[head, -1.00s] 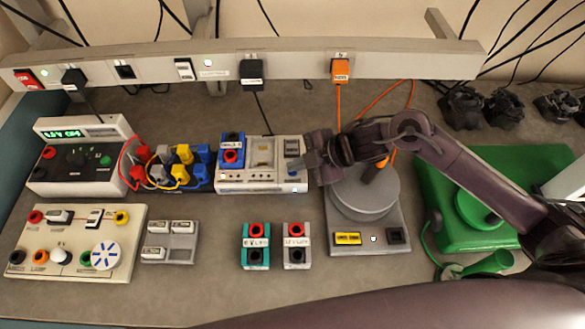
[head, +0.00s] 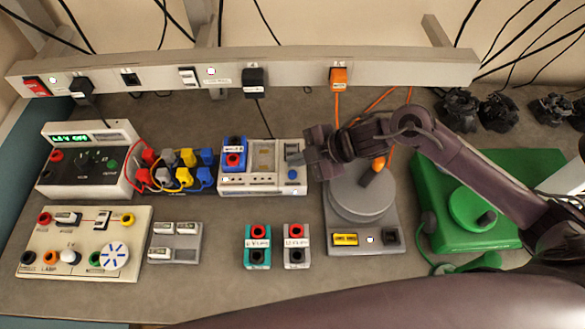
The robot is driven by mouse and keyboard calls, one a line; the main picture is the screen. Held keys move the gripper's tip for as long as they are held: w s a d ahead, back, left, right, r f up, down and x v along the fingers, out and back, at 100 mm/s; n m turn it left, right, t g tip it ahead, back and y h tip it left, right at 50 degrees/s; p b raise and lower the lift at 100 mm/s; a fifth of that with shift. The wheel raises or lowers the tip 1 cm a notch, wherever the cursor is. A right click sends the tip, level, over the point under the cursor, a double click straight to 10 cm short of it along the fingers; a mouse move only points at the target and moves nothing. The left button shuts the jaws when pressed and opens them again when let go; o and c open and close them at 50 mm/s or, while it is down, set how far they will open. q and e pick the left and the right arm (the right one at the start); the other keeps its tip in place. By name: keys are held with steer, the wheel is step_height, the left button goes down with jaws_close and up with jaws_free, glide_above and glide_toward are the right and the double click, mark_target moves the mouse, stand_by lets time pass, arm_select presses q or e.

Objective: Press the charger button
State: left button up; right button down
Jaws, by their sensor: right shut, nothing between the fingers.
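The charger (head: 262,184) is a pale grey box in the middle of the bench. A blue battery block (head: 234,142) with a red terminal stands at its left end. A round blue button (head: 292,174) shows at the charger's right front. My right gripper (head: 302,156) is shut and empty, over the charger's right edge. Its tips are just behind the button in the picture, and the button is uncovered. I cannot tell how high they are above the charger. My left gripper is not in view.
Right of the charger stands a grey turntable device (head: 363,199), under my right forearm. Two small terminal blocks (head: 257,258) (head: 296,258) lie in front. Wired plugs (head: 180,173) and a power supply (head: 88,162) are at left. A socket rail (head: 290,72) runs behind.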

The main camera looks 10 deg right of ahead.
mark_target(297, 176)
step_height(297, 176, up, 3)
steer(key=shift+r+p, duration=0.1)
steer(key=shift+p, duration=1)
